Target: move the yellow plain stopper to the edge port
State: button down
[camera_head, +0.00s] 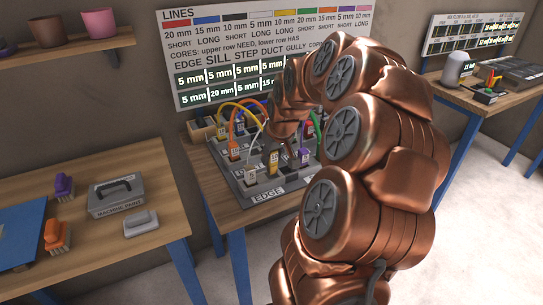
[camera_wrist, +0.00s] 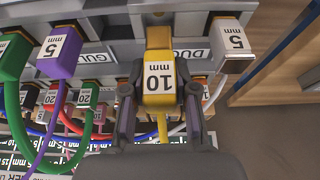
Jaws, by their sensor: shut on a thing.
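In the wrist view a yellow block labelled 10 mm (camera_wrist: 160,80) sits between the two dark fingers of my gripper (camera_wrist: 160,92), which are shut on it. A yellow line shows just below it. Whether it is still seated in the grey panel is hard to tell. In the head view a yellow labelled block (camera_head: 273,160) shows at the grey stepped panel (camera_head: 228,160), close to the end of my arm. The EDGE label (camera_head: 268,195) is on the panel's front face. My arm partly hides the panel, and the edge port itself is not clear.
Purple (camera_wrist: 60,48), green and white-grey (camera_wrist: 232,42) 5 mm plugs stand near the held block, with coloured lines around. A sign (camera_head: 260,60) hangs behind the panel. The left table holds a grey case (camera_head: 116,196) and brushes. Bare tabletop lies between them.

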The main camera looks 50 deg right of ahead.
aim_at(272, 166)
jog(key=shift+f+b, duration=1.4)
jog(key=shift+f, duration=0.55)
jog(key=c, duration=0.8)
grip_release()
jog(key=shift+r, duration=0.1)
jog(key=v, duration=1.1)
jog(key=shift+s+a+r, duration=0.1)
jog(key=shift+s+r, duration=0.15)
jog(key=shift+r, duration=0.1)
